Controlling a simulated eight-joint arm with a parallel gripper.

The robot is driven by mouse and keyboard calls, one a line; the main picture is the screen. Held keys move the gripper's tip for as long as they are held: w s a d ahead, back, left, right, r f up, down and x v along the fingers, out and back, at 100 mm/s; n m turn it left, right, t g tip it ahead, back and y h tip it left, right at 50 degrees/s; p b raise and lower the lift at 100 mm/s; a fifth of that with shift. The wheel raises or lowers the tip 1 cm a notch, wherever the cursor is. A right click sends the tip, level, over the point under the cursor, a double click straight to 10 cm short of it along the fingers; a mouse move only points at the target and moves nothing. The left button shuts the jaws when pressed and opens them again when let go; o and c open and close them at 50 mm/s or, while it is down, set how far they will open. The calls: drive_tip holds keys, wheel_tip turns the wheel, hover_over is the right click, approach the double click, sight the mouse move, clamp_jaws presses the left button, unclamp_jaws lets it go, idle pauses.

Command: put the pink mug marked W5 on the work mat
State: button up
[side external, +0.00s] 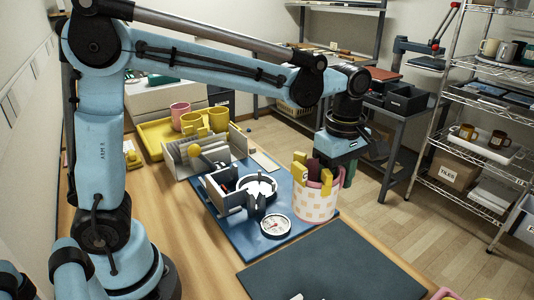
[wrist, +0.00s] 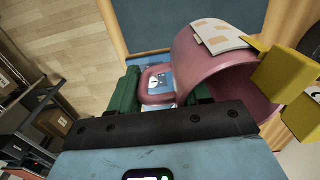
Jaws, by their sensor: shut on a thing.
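The pink mug (side external: 315,203) has a pale wrap with pink and tan patches, and yellow clip-like pieces (side external: 299,170) at its rim. No W5 mark is readable. It is at the right edge of a blue board, mouth up; I cannot tell whether its base touches. My gripper (side external: 346,170) is on its right side. In the wrist view, the green jaws (wrist: 163,92) are shut on the pink handle (wrist: 157,84), with the mug body (wrist: 205,65) to the right. A dark flat mat (side external: 335,268), apparently the work mat, lies at the front and looks bare over most of its area.
The blue board (side external: 240,228) carries a grey press (side external: 228,190) and a round white dial (side external: 275,225). A yellow tray (side external: 155,140) with pink and yellow mugs stands behind.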

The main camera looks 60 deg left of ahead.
drive_tip(key=s+d, duration=0.3)
drive_tip(key=d, duration=0.9)
drive_tip(key=w+a+f, duration=0.3)
drive_tip(key=w+a, duration=0.1)
drive_tip(key=w+a+f, duration=0.4)
drive_tip(key=shift+w+f, duration=0.3)
drive_tip(key=shift+f, duration=1.95)
drive_tip(key=shift+f, duration=0.2)
drive_tip(key=o, duration=1.3)
drive_tip(key=shift+r, duration=0.15)
